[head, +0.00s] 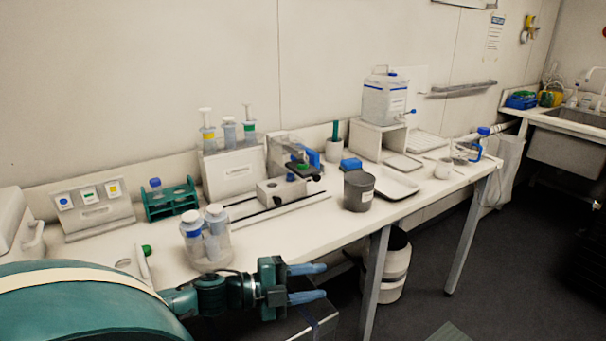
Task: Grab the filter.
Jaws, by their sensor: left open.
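I cannot make out with certainty which item on the white bench (325,216) is the filter. A small filter would be hard to tell at this distance. My left gripper (318,282) is in front of the bench's front edge, low in the picture. Its two blue fingers are apart, point right, and have nothing between them. A clear tub (208,255) with white-capped bottles stands on the bench, up and left of the gripper. A grey device (282,191) with dark and green parts stands farther back. My right gripper is not in view.
Open floor (440,295) lies at right.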

